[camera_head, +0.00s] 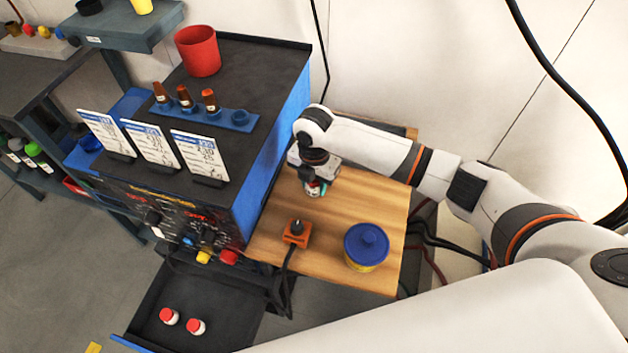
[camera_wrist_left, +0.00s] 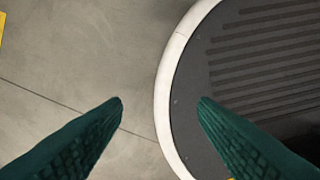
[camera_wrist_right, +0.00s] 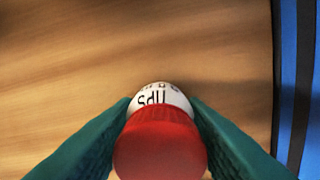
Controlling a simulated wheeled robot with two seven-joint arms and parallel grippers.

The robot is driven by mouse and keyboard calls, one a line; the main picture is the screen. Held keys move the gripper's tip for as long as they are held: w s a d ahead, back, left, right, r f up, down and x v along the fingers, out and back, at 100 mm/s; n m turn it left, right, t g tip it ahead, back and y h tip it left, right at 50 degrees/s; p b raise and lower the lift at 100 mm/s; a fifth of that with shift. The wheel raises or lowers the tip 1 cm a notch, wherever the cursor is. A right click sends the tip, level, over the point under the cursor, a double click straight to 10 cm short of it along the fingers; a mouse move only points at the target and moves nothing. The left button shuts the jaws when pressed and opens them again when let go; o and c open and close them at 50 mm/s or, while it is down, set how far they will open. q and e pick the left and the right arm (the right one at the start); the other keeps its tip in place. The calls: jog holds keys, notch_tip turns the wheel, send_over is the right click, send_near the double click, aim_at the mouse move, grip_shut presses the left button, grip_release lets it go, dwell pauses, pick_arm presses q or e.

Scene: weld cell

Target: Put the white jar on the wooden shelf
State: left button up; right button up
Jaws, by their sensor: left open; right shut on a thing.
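The white jar (camera_wrist_right: 162,97) has a red cap and black lettering reading "TIPS" in the right wrist view. My right gripper (camera_head: 316,184) is shut on it, one finger on each side of the cap. In the head view they are over the back part of the wooden shelf (camera_head: 337,228), close to the blue side of the black cabinet. I cannot tell whether the jar touches the wood; the wrist and fingers partly hide it in the head view. My left gripper (camera_wrist_left: 161,100) is open and empty above the grey floor, outside the head view.
Two red-capped white jars (camera_head: 182,322) sit in the open drawer (camera_head: 225,330). The black cabinet (camera_head: 250,75) borders the shelf's left side.

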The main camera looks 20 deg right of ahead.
jog(key=o, duration=1)
notch_tip(320, 180, up, 12)
jog(key=shift+r, duration=0.15)
